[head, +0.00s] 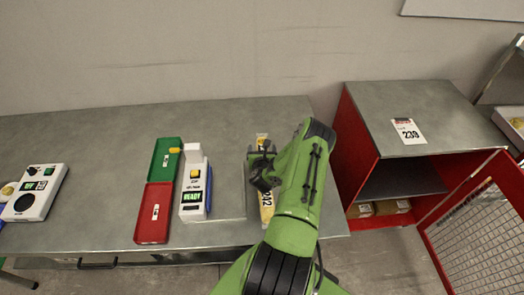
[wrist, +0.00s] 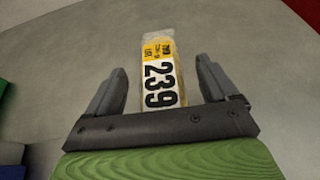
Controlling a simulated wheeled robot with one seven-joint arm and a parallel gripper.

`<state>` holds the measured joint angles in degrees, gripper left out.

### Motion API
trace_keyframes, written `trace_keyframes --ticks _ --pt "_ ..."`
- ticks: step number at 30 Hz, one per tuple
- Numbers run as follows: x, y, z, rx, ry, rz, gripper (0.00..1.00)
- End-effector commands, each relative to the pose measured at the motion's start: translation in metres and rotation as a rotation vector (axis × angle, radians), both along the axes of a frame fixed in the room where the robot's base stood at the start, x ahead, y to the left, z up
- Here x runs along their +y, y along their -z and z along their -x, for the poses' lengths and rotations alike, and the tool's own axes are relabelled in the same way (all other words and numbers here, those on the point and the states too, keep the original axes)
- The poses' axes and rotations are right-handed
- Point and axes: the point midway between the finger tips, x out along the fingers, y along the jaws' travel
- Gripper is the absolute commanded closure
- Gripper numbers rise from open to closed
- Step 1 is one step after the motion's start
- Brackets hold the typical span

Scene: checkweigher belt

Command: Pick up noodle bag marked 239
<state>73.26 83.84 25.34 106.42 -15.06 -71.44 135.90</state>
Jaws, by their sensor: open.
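The noodle bag marked 239 (wrist: 160,75) lies on the grey table, with a yellow and white label and large black digits in the wrist view. In the head view the bag (head: 266,208) is partly hidden by my gripper (head: 262,170) and green arm. In the wrist view my gripper (wrist: 161,75) is open, with one finger on each side of the bag. A gap shows between each finger and the bag. I cannot tell how far above the table the fingertips are.
A white device reading READY (head: 193,198) stands left of the bag, beside a green and red tray (head: 155,205). Another white device (head: 35,192) is at far left. At right, a red cabinet (head: 362,165) with an open mesh door (head: 480,215) bears a 239 card (head: 409,131).

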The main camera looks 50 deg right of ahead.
Motion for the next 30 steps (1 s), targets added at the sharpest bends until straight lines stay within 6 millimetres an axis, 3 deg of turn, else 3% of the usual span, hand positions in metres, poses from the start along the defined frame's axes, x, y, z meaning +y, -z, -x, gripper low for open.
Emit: trace_keyframes --ticks 3,17,24,26,30 --pt "0.000 0.001 0.000 0.000 0.000 0.000 0.15" --pt "0.000 0.000 0.000 -0.002 0.000 0.001 0.84" --pt "0.000 -0.005 0.000 -0.003 0.002 0.000 0.84" --pt "0.000 -0.015 0.001 -0.005 0.004 -0.001 0.84" --pt "0.000 -0.055 0.001 -0.007 0.005 -0.002 0.84"
